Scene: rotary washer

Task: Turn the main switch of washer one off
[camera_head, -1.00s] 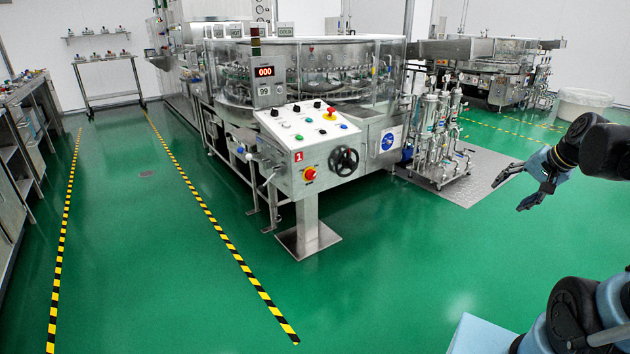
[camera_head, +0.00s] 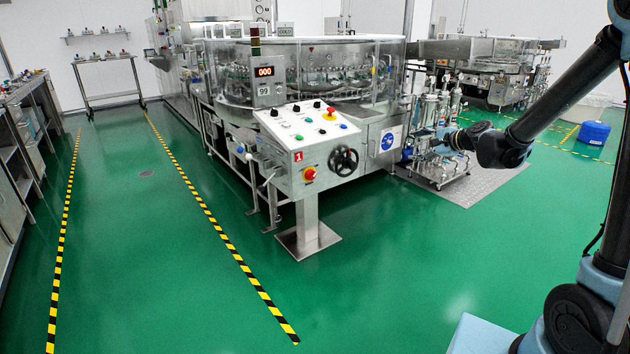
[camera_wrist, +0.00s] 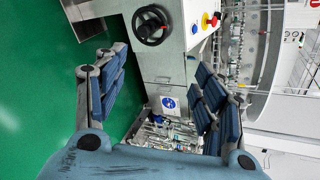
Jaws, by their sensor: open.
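Washer one's control panel (camera_head: 290,180), marked with a red 1, stands on a pedestal in the middle of the head view. On its front face is a red rotary switch on a yellow base (camera_head: 309,173), left of a black handwheel (camera_head: 343,161). A red knob on yellow (camera_head: 329,114) sits on the sloped top. My gripper (camera_head: 423,137) is right of the panel, apart from it, small against the pipework. In the wrist view my gripper (camera_wrist: 160,80) is open and empty, with the handwheel (camera_wrist: 150,25) and a red-and-yellow knob (camera_wrist: 210,20) beyond; the front switch does not show.
The glazed washer (camera_head: 340,70) stands behind the panel. A filter unit with steel pipes (camera_head: 437,165) is right of it, close to my gripper. A blue drum (camera_head: 594,133) is at the far right. Green floor (camera_head: 400,270) in front is clear. Steel shelving (camera_head: 22,140) lines the left.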

